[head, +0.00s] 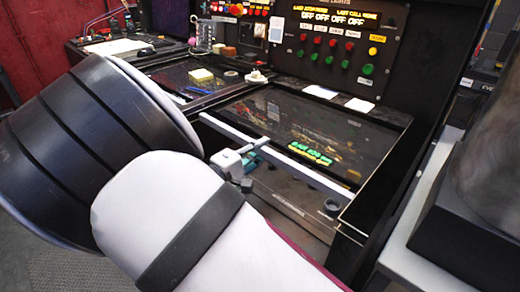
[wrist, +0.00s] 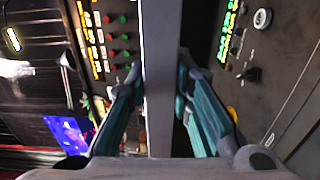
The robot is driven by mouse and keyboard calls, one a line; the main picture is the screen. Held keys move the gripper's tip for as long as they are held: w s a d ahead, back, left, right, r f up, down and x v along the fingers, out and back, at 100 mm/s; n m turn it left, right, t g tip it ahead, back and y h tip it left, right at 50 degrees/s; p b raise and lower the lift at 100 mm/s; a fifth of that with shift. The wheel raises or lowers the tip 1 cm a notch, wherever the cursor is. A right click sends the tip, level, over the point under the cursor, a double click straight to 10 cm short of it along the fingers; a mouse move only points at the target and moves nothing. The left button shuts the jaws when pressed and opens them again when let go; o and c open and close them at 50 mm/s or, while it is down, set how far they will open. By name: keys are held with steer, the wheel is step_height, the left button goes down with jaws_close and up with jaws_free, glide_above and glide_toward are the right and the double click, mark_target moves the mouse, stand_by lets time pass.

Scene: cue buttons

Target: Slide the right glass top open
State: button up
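The right glass top (head: 300,118) is a dark, reflective pane in the right-hand console bay. A pale metal bar (head: 310,172) runs along its front edge, and an uncovered strip of panel shows in front of it. My gripper (head: 262,152) is at the bar, left of its middle. In the wrist view the bar (wrist: 160,30) runs between the teal fingers of my gripper (wrist: 160,78), one finger close against each side. The fingers look shut on the bar. My arm hides part of the console front in the head view.
A dark knob (head: 332,207) stands on the uncovered panel. Behind the glass rises an upright panel with red and green buttons (head: 334,52). A grey ledge and dark metal object (head: 475,190) stand close on the right.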

mark_target(295, 126)
jaws_close()
steer(key=b+x, duration=0.8)
steer(key=x, duration=1.9)
steer(key=o, duration=0.9)
jaws_free()
steer(key=v, duration=1.2)
steer(key=shift+s, duration=0.1)
